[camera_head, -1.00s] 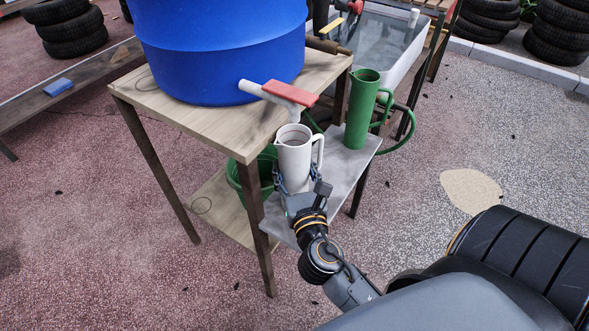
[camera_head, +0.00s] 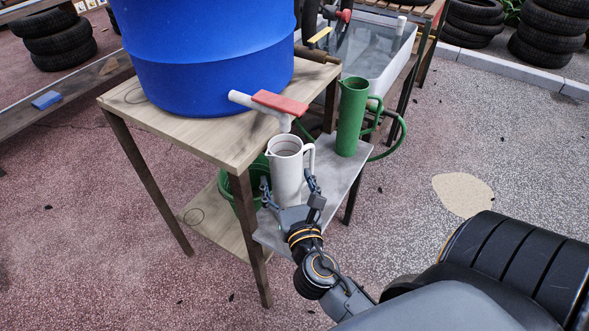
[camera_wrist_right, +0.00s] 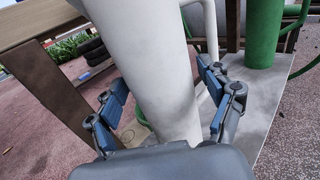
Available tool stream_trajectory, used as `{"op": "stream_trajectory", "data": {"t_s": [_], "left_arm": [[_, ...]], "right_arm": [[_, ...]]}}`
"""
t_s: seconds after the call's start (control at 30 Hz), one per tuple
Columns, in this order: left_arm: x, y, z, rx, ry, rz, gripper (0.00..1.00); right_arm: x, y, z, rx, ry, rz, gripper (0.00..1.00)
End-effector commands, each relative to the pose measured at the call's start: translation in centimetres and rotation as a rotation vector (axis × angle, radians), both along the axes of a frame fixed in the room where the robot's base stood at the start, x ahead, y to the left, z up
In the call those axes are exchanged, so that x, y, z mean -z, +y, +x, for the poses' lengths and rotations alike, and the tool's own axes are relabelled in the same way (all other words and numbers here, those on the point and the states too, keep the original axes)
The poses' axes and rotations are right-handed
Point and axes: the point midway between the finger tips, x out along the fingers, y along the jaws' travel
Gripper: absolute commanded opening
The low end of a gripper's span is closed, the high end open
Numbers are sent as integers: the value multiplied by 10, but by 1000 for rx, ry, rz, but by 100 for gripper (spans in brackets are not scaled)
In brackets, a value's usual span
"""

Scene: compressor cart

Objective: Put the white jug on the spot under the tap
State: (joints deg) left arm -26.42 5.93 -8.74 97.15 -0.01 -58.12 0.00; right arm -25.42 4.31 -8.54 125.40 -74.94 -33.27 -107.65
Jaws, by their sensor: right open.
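The white jug (camera_head: 287,172) stands upright on the grey shelf (camera_head: 341,176), below the outlet of the red-handled tap (camera_head: 280,103) on the blue barrel. Its handle is on the right side. My right gripper (camera_head: 290,186) is open, with one finger on each side of the jug's lower body. In the right wrist view the white jug (camera_wrist_right: 150,70) rises between the spread fingers (camera_wrist_right: 165,100), with gaps showing beside it. The exact spot under the jug is hidden. My left gripper is not in view.
A green jug (camera_head: 351,118) stands on the same shelf, right of the white jug. A green bucket (camera_head: 229,190) is low behind the table leg. The blue barrel (camera_head: 205,60) stands on the wooden table (camera_head: 215,138). A green hose loops at the right.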

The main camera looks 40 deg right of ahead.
Motion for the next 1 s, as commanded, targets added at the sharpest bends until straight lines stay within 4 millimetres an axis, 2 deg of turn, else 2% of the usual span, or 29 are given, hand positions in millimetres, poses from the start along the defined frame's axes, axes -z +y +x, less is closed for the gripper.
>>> {"op": "stream_trajectory", "data": {"t_s": [0.3,0.5,0.7,1.0], "left_arm": [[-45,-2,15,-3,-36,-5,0],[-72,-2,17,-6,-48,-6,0],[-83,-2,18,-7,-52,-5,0],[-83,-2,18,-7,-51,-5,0]], "right_arm": [[5,26,-65,1,7,1,81],[3,38,-93,0,4,-1,81],[1,42,-103,2,1,-1,81],[0,42,-102,1,0,-1,81]]}}
